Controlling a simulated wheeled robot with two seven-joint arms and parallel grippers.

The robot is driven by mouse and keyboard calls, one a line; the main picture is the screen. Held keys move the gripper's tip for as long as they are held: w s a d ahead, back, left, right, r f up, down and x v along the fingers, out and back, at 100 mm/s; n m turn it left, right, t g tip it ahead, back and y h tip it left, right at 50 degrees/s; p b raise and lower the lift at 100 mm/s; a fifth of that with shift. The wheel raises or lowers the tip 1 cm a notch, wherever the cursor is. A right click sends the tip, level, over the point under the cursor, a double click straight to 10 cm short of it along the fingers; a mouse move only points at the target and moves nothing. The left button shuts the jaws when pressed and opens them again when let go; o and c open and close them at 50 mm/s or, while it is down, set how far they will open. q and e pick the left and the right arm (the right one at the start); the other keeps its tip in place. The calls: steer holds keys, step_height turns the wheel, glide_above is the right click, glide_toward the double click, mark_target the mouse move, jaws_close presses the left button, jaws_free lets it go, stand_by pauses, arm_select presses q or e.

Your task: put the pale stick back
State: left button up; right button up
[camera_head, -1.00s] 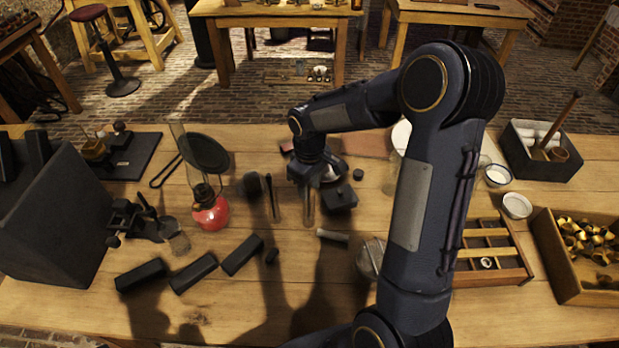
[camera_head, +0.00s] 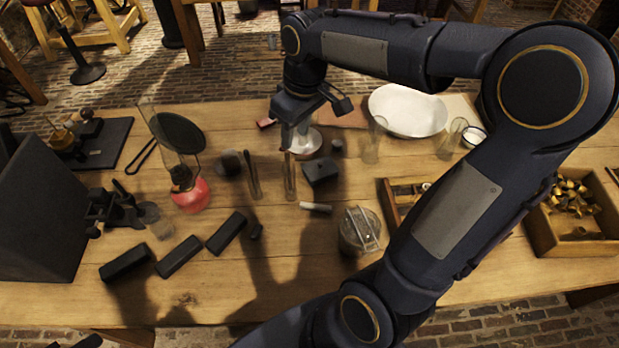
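A short pale stick (camera_head: 316,207) lies on the wooden table, right of and in front of a slim glass jar (camera_head: 290,186). A second slim jar (camera_head: 254,180) with a dark stick stands to its left. My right gripper (camera_head: 289,148) points down over the jar nearer the pale stick. A thin brownish stick shows between the fingertips and that jar; I cannot tell whether the fingers grip it. The finger gap is too small and dark to judge. My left gripper is not clearly seen.
A red-based lamp (camera_head: 190,194) with a glass chimney stands left of the jars. Several black blocks (camera_head: 180,256) lie in front. A wire-topped glass jar (camera_head: 359,232) stands right of the pale stick. A white dish (camera_head: 408,110) lies behind. My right arm covers the table's right side.

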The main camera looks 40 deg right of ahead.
steer(key=s+a+f+m+t+y, duration=0.1)
steer(key=s+a+m+t, duration=0.1)
steer(key=s, duration=0.6)
steer(key=s+a+f+m+t+y, duration=0.1)
steer(key=s+a+m+t, duration=0.1)
steer(key=s, duration=0.6)
steer(key=shift+s+a+m+y, duration=0.2)
steer(key=shift+a+m+y, duration=0.25)
steer(key=shift+a, duration=0.75)
